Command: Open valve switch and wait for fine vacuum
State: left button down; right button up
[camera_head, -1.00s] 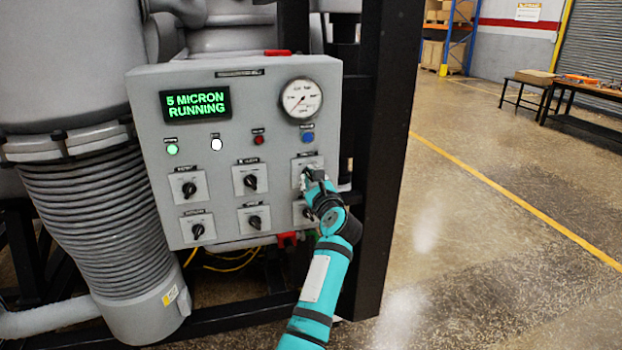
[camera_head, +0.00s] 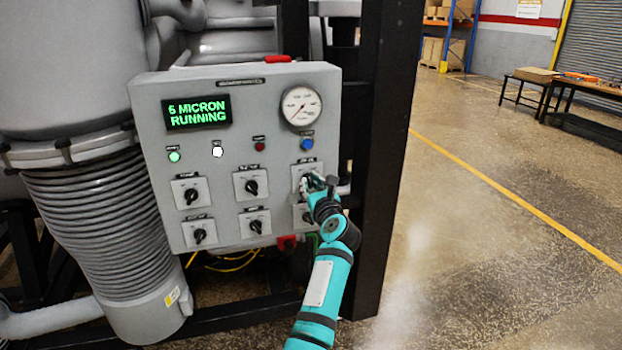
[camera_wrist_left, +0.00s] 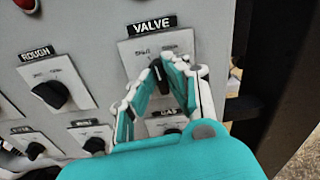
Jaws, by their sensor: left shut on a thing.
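The valve switch plate (camera_head: 300,169) is at the upper right of the grey panel's switches. In the left wrist view the plate (camera_wrist_left: 138,52) is labelled VALVE. My left gripper (camera_head: 318,182) is at this plate, shut on the valve switch knob, with its fingertips close to the panel in the left wrist view (camera_wrist_left: 167,70). The fingers mostly hide the knob, so its exact angle cannot be read. The green display (camera_head: 196,111) appears to read 5 MICRON RUNNING. The round gauge (camera_head: 301,105) has a white face. My right gripper is not in view.
Other black switches sit close by, such as the ROUGH switch (camera_wrist_left: 52,94). A green lamp (camera_head: 174,156) and a white lamp (camera_head: 217,152) look lit. A black frame post (camera_head: 385,150) stands right of the panel. Open floor lies further right.

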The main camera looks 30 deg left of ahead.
aim_at(309, 143)
pick_arm(q)
jog(key=m+p, duration=0.3)
jog(key=m, duration=0.1)
jog(key=shift+r, duration=0.15)
jog(key=shift+m+p, duration=0.95)
jog(key=shift+m, duration=0.65)
jog(key=c, duration=1.4)
grip_release()
jog(key=shift+w, duration=0.1)
notch_tip(309, 143, up, 10)
jog(key=shift+f, duration=0.15)
